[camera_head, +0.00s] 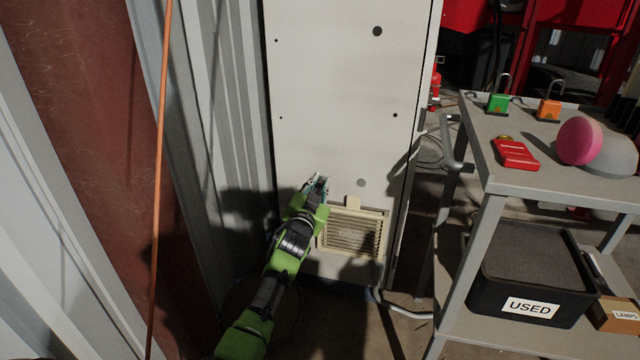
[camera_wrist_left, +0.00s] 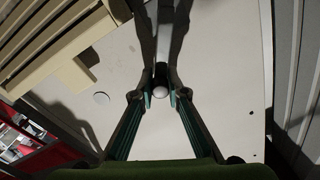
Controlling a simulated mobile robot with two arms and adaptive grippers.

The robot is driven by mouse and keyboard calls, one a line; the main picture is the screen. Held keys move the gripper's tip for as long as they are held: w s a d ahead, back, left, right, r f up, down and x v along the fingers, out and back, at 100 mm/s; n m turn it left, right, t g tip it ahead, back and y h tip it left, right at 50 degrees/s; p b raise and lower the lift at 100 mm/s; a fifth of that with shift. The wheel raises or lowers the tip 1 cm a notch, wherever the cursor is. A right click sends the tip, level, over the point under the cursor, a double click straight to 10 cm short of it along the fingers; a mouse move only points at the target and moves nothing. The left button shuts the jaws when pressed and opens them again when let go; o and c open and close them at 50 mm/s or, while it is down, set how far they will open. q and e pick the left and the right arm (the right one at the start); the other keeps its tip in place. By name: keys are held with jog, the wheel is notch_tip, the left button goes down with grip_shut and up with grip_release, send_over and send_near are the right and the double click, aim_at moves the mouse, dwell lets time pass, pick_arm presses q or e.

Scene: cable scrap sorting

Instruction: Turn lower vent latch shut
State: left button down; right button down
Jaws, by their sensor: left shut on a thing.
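The cream slatted vent (camera_head: 352,234) is set low in a pale cabinet door (camera_head: 335,90). It also shows at the upper left of the left wrist view (camera_wrist_left: 50,45). My left gripper (camera_head: 318,184) is at the vent's upper left corner, against the cabinet front. In the left wrist view its fingers (camera_wrist_left: 160,96) are closed around a small grey piece with a rounded end, which I take to be the vent latch (camera_wrist_left: 161,94). The fingers and shadow hide most of the latch, so its exact angle is unclear. My right gripper is not in view.
A grey trolley (camera_head: 482,165) stands right of the cabinet, with padlocks, a red device (camera_head: 515,153) and a pink disc (camera_head: 580,141) on top. A black bin marked USED (camera_head: 530,275) is below. A corrugated wall (camera_head: 210,130) is close on the left.

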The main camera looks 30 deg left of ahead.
pick_arm(q)
jog(key=c, duration=2)
grip_release()
jog(key=shift+o, duration=0.2)
jog(key=shift+s, duration=0.15)
jog(key=v, duration=1.1)
jog(key=shift+s, duration=0.4)
jog(key=shift+d, duration=0.1)
